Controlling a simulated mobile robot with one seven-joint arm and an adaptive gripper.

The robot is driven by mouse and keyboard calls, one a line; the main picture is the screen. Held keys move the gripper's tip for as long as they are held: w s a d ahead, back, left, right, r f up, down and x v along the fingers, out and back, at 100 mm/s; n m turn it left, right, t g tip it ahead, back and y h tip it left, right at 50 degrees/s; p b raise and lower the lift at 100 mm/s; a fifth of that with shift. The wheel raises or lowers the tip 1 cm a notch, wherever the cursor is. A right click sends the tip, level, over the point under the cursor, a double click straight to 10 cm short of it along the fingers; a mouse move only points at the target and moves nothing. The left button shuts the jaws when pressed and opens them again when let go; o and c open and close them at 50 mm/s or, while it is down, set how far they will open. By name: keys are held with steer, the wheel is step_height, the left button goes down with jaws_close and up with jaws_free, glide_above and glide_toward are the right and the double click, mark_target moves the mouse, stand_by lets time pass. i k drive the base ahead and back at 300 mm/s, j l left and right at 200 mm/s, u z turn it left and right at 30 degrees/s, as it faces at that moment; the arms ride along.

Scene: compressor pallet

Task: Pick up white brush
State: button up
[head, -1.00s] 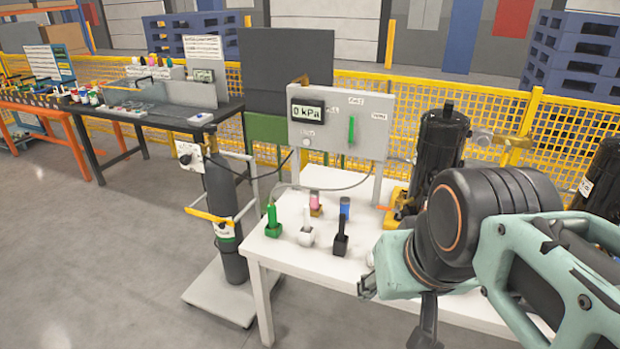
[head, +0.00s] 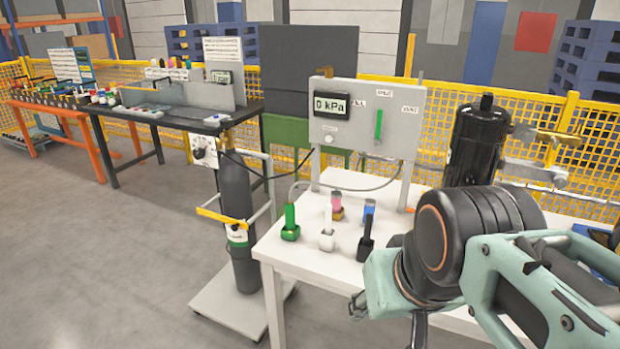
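A white brush (head: 327,222) stands upright in a small white holder on the white table (head: 283,258), between a green brush (head: 290,220) and a black brush (head: 366,240). Pink (head: 336,205) and blue (head: 369,211) items stand just behind this row. My gripper (head: 358,304) is only partly in view at the lower right, in front of the table and to the right of the white brush. It is apart from all the brushes. My arm covers much of it, and its fingers are too small and hidden to read.
A grey panel (head: 362,135) reading 0 kPa rises behind the brushes. A gas cylinder (head: 238,205) on a cart stands left of the table. A black compressor (head: 475,145) stands at the right. Open floor (head: 90,260) lies to the left.

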mark_target(327, 223)
steer(key=i+j+z, duration=0.25)
steer(key=i, duration=0.15)
steer(key=i+j+z, duration=0.15)
steer(key=i+z, duration=0.15)
steer(key=i+j+z, duration=0.2)
steer(key=i, duration=0.25)
steer(key=i+j+z, duration=0.2)
steer(key=k+j, duration=0.1)
